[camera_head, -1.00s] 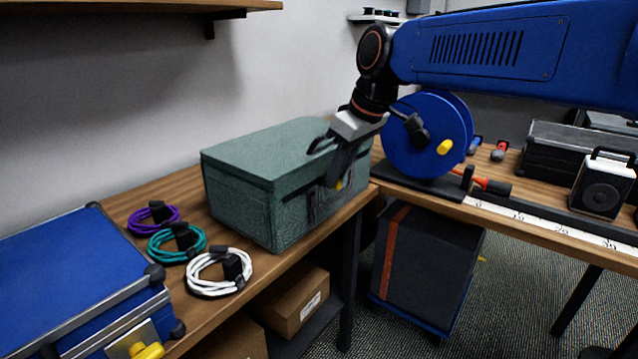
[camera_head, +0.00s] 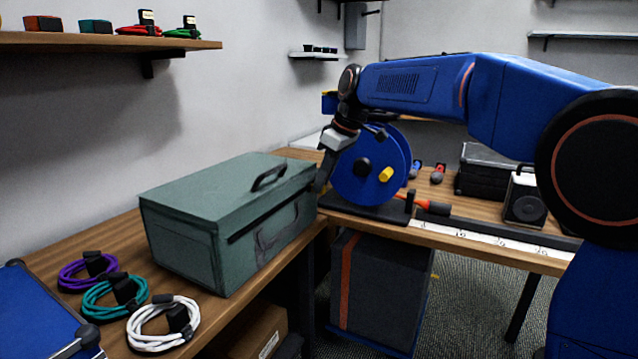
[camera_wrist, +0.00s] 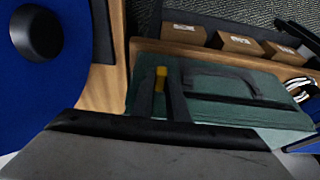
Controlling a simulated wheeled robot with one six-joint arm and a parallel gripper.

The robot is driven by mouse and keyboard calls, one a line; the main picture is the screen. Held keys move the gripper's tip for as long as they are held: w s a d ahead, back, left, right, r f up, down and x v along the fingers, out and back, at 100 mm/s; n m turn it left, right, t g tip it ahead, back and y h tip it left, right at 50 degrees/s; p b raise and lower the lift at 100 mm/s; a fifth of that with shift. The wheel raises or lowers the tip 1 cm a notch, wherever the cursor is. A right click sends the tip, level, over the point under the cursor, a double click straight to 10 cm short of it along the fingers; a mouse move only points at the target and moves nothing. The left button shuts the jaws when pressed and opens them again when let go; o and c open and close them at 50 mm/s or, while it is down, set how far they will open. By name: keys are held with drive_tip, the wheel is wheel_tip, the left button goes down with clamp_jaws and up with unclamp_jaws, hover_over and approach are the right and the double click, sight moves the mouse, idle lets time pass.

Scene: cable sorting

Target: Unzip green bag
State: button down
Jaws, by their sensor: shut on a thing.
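The green bag (camera_head: 190,235) is a box-shaped case on the wooden bench, with a dark handle (camera_head: 269,178) on its lid. A dark band (camera_head: 262,219) runs along its front below the lid; I cannot tell whether it is an open gap. My gripper (camera_head: 320,185) is at the bag's right end, pointing down. In the wrist view, the fingers (camera_wrist: 160,97) are close together at the bag's end, shut on a small yellow piece (camera_wrist: 161,72), seemingly the zip pull. The bag (camera_wrist: 215,108) and its front handle (camera_wrist: 222,73) show there too.
A blue reel (camera_head: 352,190) stands just right of my gripper. Purple (camera_head: 75,277), teal (camera_head: 98,300) and white (camera_head: 150,338) cable coils lie left of the bag. A blue case (camera_head: 35,325) is at the left edge. Brown boxes (camera_wrist: 194,34) sit below the bench.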

drive_tip(key=shift+w+r, duration=0.1)
drive_tip(key=shift+w, duration=0.1)
drive_tip(key=c, duration=1.7)
unclamp_jaws()
drive_tip(key=shift+d, duration=0.1)
drive_tip(key=v, duration=1.7)
drive_tip(key=shift+s+d, duration=0.15)
drive_tip(key=shift+d, duration=0.05)
